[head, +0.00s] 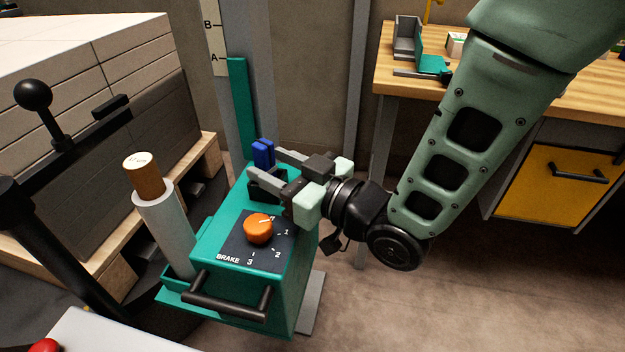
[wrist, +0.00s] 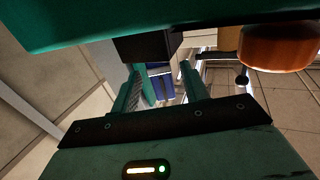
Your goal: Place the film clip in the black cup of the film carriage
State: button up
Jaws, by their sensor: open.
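The blue film clip (head: 263,153) stands upright at the black cup (head: 268,186) on top of the teal film carriage (head: 300,255). Its lower part is hidden, so I cannot tell how deep it sits. My gripper (head: 267,162) is open, with one finger on each side of the clip, coming from the right. In the wrist view the clip (wrist: 161,86) shows in blue between and beyond the open fingers (wrist: 161,76). The dark cup (wrist: 150,47) is beside them there. I cannot tell whether a finger touches the clip.
An orange brake knob (head: 258,229) is close by my gripper on the carriage top. A grey tube with a brown core (head: 145,177) stands at the carriage's left. A teal upright (head: 241,105) rises behind. Stacked reams on a pallet are left; a wooden bench (head: 592,98) is right.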

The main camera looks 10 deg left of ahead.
jog(key=p+v, duration=0.9)
jog(key=p, duration=0.2)
jog(key=shift+d, duration=0.35)
jog(key=shift+s, duration=0.2)
jog(key=shift+w, duration=0.1)
jog(key=w+d+r+m+g+h, duration=0.1)
jog(key=d+r+m+g+h, duration=0.15)
jog(key=d+h, duration=0.55)
jog(key=s+d+r+m+g+h, duration=0.1)
jog(key=s+d+r+g+h, duration=0.1)
jog(key=s, duration=0.4)
jog(key=s+d+r+m+g+h, duration=0.1)
jog(key=s+d+r+g+h, duration=0.2)
jog(key=s+d+r+h, duration=0.2)
jog(key=shift+s+d+g, duration=0.35)
jog(key=shift+s+d, duration=0.55)
jog(key=shift+d, duration=0.3)
